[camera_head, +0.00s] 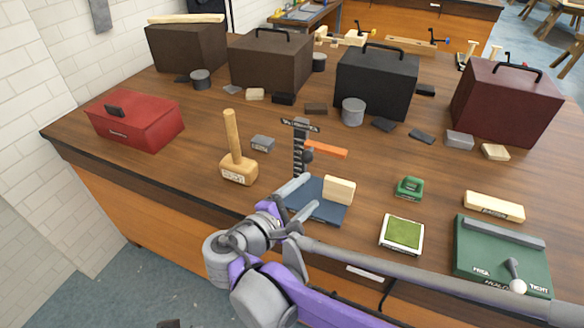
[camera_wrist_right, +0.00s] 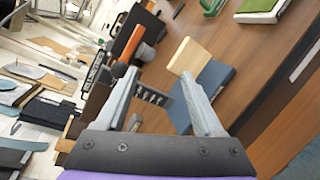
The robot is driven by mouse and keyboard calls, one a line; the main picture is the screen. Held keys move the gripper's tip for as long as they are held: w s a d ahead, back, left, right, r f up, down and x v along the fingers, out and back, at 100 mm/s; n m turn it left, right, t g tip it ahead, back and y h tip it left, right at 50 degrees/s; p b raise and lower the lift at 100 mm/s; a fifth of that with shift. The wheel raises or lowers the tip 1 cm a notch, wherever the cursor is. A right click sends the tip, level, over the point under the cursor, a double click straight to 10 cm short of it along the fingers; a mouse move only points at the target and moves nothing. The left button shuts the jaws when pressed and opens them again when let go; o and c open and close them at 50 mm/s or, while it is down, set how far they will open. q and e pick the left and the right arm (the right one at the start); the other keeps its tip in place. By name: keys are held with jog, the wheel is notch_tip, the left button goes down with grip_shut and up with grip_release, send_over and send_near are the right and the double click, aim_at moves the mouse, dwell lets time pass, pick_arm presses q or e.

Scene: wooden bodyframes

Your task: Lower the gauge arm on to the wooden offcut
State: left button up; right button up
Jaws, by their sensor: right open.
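The gauge is a dark toothed post (camera_head: 299,152) on a blue base plate (camera_head: 325,212), with an orange arm (camera_head: 326,149) sticking out to the right, well above the plate. The pale wooden offcut (camera_head: 339,190) stands on the plate, below the arm. In the right wrist view the orange arm (camera_wrist_right: 131,46) is at upper left and the offcut (camera_wrist_right: 189,57) shows between and beyond the fingertips. My right gripper (camera_head: 303,195) is at the left of the plate, open and empty; its spread fingers (camera_wrist_right: 159,76) hide part of the plate and post. My left gripper is not in view.
A wooden mallet (camera_head: 237,160) stands left of the gauge. A green block (camera_head: 409,187), a green pad (camera_head: 401,234) and a green lever board (camera_head: 502,255) lie to the right. Toolboxes (camera_head: 270,62) line the back. Some bare tabletop lies between the gauge and toolboxes.

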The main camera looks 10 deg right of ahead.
aim_at(303, 161)
jog(key=a+r+n+t+h, duration=0.1)
jog(key=a+r+t, duration=0.15)
jog(key=a, duration=0.35)
jog(key=x, duration=1.1)
jog(key=shift+w+d+r, duration=0.15)
jog(key=shift+w+d, duration=0.05)
jog(key=shift+d, duration=0.05)
grip_shut()
dwell(0.6)
